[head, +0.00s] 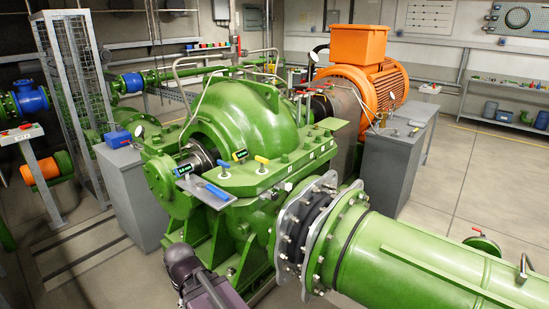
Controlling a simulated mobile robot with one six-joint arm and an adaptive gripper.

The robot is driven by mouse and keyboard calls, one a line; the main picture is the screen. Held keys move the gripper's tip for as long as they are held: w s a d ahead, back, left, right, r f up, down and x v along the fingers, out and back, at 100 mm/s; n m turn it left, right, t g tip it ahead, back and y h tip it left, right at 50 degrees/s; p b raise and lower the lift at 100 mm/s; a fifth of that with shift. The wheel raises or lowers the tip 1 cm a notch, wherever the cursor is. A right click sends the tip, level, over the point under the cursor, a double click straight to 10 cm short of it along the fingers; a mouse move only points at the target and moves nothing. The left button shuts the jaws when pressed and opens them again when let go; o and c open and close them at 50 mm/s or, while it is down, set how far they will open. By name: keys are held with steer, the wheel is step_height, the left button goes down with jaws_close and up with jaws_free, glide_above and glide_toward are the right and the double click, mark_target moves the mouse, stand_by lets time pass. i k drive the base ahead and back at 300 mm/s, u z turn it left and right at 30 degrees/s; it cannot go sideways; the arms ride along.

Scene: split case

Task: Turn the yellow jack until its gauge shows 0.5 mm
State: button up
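The yellow jack (262,160) stands upright on the green flange of the pump casing, in the middle of the head view. It has a small yellow handle on top and a pale stem. A small dark gauge with green digits (240,155) sits just left of it; the digits are too small to read. A blue-handled jack (222,160) is further left, with a second dark gauge (184,170) beyond it. A dark part of my arm shows at the bottom edge, well below the jack. My gripper's fingers do not show.
A grey plate with a blue-handled tool (216,191) lies on the near flange. The domed green casing (240,112) rises behind the jack. A large green pipe (420,255) fills the lower right. Grey cabinets (134,195) flank the pump; open floor lies at right.

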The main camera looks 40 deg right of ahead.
mark_target(262, 160)
steer(key=z, duration=0.65)
steer(key=i, duration=0.85)
steer(key=z, duration=0.45)
